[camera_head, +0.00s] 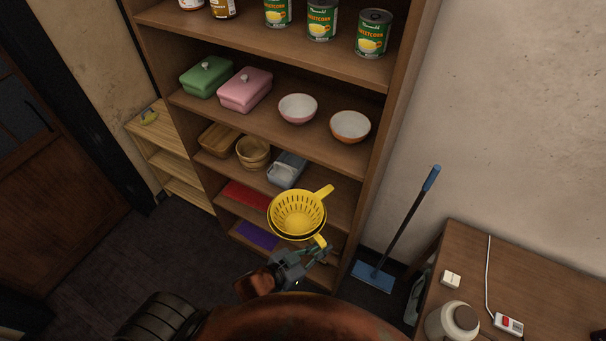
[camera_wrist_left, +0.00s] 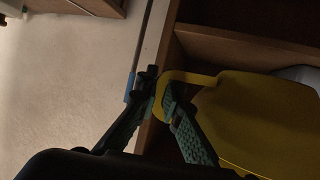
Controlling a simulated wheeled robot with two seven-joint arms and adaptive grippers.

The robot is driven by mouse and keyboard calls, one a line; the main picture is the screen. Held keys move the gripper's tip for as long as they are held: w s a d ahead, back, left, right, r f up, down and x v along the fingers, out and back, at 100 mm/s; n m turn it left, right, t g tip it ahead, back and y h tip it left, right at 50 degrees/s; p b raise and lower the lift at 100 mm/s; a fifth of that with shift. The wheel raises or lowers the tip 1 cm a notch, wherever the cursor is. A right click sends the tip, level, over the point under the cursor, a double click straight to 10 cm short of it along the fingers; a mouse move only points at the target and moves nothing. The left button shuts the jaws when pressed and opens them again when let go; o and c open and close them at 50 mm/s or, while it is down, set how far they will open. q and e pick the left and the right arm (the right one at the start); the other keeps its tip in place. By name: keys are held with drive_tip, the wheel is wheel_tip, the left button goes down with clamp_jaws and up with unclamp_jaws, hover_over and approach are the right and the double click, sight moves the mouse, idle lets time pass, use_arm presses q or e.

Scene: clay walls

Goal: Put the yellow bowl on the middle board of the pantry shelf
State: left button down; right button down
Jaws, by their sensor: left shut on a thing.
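The yellow bowl (camera_head: 297,213) is a colander with slots in its wall and two handles. It is in the air in front of the lower part of the pantry shelf (camera_head: 384,130), its open side up. My left gripper (camera_head: 318,249) is shut on its near handle. In the left wrist view the fingers (camera_wrist_left: 161,88) grip the handle, and the bowl's yellow side (camera_wrist_left: 255,120) fills the right. The shelf board with baskets (camera_head: 215,165) is behind and above the bowl. My right gripper is not in view.
That board holds a wooden basket (camera_head: 219,138), a round basket (camera_head: 253,152) and a grey container (camera_head: 287,169); its right end looks free. The board above holds two bowls, a pink dish (camera_head: 245,90) and a green dish (camera_head: 207,76).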

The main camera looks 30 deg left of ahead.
use_arm(q)
hover_over(345, 215)
drive_tip(key=f, duration=0.6)
drive_tip(key=shift+s+f, duration=0.2)
drive_tip(key=shift+s, duration=0.1)
drive_tip(key=shift+w+f, duration=0.25)
drive_tip(key=shift+f, duration=0.15)
drive_tip(key=c, duration=2.1)
unclamp_jaws()
drive_tip(key=v, duration=1.2)
drive_tip(key=shift+p, duration=0.35)
